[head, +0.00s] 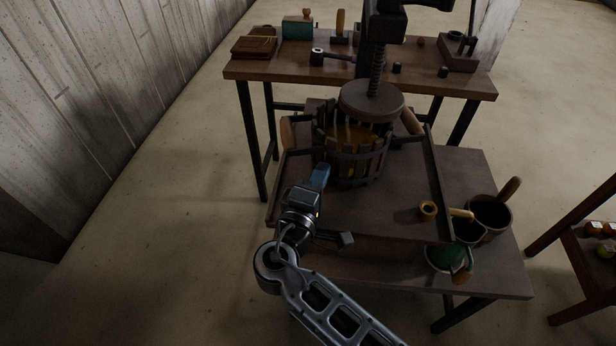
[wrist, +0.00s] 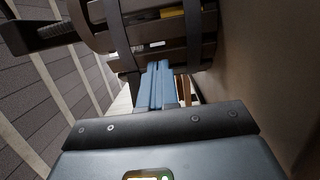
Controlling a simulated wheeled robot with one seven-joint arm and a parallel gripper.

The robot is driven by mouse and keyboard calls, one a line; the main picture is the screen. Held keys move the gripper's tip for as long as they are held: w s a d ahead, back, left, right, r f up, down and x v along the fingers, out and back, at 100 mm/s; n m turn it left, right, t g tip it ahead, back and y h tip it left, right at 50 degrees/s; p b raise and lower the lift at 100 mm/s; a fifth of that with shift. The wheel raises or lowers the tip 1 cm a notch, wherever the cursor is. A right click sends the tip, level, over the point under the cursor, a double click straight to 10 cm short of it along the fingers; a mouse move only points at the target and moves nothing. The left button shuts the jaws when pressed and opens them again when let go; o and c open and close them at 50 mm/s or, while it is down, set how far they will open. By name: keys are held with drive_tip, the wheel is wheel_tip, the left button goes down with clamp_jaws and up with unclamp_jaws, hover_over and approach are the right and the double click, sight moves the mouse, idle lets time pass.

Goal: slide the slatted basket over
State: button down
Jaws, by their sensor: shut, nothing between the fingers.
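The slatted basket (head: 352,158) stands upright on the dark press tray (head: 385,208), under the round wooden press plate (head: 371,100) on its screw. Something yellow-brown shows inside it. In the wrist view the basket's dark slats and hoops (wrist: 165,35) fill the upper part. My gripper (head: 321,176) is at the basket's near left side, low over the tray. Its blue fingers (wrist: 156,84) are together with nothing between them, and their tips point at the basket wall. I cannot tell whether the tips touch it.
Dark pots (head: 490,215) and a green bowl (head: 447,258) stand by the tray's right edge. A workbench (head: 300,67) with tools stands behind. The tray's near middle is clear.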

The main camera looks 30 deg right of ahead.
sight(341, 168)
drive_tip(key=shift+d, duration=0.1)
drive_tip(key=shift+s+d+b, duration=0.2)
drive_tip(key=shift+d+b, duration=0.2)
drive_tip(key=shift+d, duration=1.8)
